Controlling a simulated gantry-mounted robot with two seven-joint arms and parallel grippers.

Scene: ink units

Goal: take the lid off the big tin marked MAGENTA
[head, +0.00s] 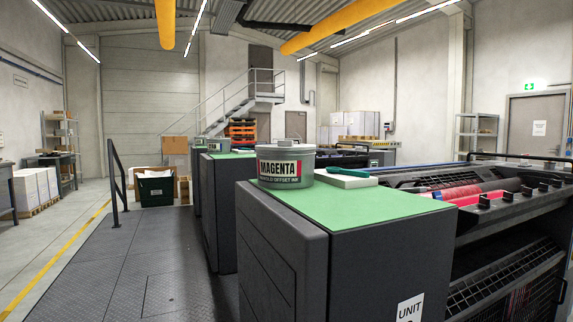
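The big tin marked MAGENTA (284,169) stands upright on the green top (345,207) of the dark press unit. It is grey with a pink-and-white label. Its lid (286,149) is on, with a small raised part in the middle of the top. Neither of my grippers is in the head view.
A white tray (345,181) with a dark green tool (348,172) lies right of the tin. The press rollers (470,190) are open at right. A similar tin (219,145) stands on a unit farther back. The walkway (140,260) at left is clear.

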